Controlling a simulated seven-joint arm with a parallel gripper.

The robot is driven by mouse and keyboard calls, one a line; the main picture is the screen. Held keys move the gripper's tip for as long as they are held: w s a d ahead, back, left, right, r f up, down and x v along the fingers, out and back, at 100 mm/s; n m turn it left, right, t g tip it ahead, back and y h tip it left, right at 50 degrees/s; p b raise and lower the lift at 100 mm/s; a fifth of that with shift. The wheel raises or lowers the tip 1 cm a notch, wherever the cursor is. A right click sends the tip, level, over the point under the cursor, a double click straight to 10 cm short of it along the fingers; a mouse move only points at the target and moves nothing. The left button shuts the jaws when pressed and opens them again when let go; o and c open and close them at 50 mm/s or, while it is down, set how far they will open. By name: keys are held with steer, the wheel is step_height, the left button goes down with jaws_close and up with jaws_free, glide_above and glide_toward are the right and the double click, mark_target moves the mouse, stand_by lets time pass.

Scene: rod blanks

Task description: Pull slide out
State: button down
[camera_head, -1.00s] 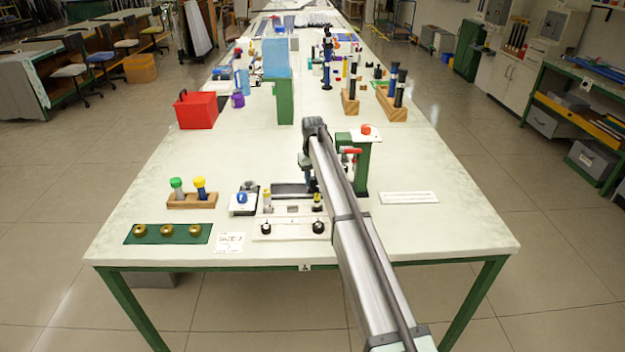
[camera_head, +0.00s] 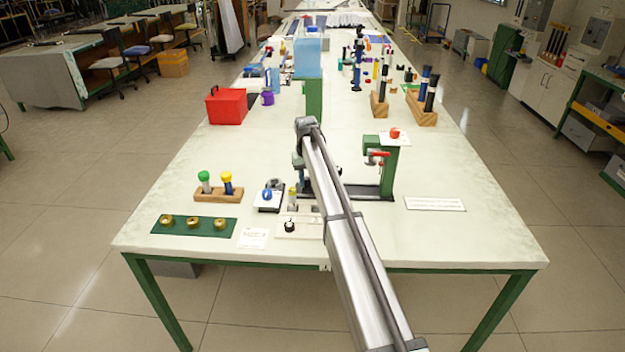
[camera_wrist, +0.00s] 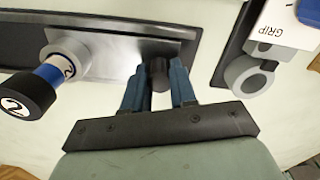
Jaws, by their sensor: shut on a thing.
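In the wrist view a bright metal plate (camera_wrist: 112,58), apparently the slide, lies in a dark channel (camera_wrist: 100,22). A short dark knob (camera_wrist: 158,70) stands at the plate's right end. My gripper (camera_wrist: 157,84) has its two blue fingers shut on this knob, one on each side. In the head view my arm hides most of the gripper and the slide. The green press stand (camera_head: 388,178) rises just right of my arm, with a red knob (camera_head: 394,133) on top and a dark base (camera_head: 368,191).
A black-capped cylinder marked 2 (camera_wrist: 28,92) is left of my fingers; a grey ring (camera_wrist: 250,78) by a "GRIP" label is right. A white fixture (camera_head: 285,229), a two-handle wooden rack (camera_head: 218,196) and a green mat (camera_head: 208,228) stand left of my arm.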

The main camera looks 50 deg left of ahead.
steer(key=shift+s+a, duration=0.2)
steer(key=shift+a, duration=0.05)
steer(key=c, duration=0.9)
jaws_free()
step_height(320, 180, up, 14)
steer(key=shift+w+f, duration=0.1)
